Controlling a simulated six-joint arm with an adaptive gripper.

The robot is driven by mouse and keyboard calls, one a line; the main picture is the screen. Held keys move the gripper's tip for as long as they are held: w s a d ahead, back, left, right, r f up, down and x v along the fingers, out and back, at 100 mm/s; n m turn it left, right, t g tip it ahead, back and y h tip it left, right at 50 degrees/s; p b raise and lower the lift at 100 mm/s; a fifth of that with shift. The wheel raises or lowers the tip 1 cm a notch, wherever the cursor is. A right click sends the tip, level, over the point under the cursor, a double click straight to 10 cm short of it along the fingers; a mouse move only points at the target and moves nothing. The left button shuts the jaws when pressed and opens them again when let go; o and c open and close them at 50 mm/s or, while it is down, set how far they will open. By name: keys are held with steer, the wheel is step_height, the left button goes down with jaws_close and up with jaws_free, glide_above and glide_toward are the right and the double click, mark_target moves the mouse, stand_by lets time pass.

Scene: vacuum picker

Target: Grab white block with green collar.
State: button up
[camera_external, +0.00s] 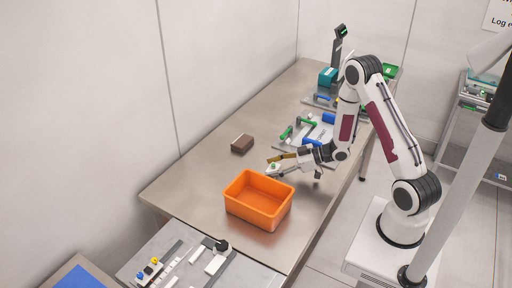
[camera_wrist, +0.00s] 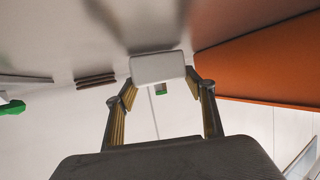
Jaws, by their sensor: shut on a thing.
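The white block with a green collar shows in the wrist view (camera_wrist: 157,67), between the two fingertips of my gripper (camera_wrist: 160,82). A small green part (camera_wrist: 162,88) shows just below the block in that view. My gripper is shut on the block. In the external view my gripper (camera_external: 279,167) reaches left over the table and holds the small white block (camera_external: 272,172) just behind the orange bin. The green part is tiny there.
The open orange bin (camera_external: 247,211) stands on the metal table (camera_external: 195,180) and looks empty; its side fills the right of the wrist view (camera_wrist: 265,60). A brown block (camera_external: 242,143) lies behind it. Fixtures with green and blue parts (camera_external: 306,130) stand farther back.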

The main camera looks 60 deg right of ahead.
mark_target(274, 167)
steer(key=shift+r, duration=4.85)
steer(key=shift+a, duration=0.1)
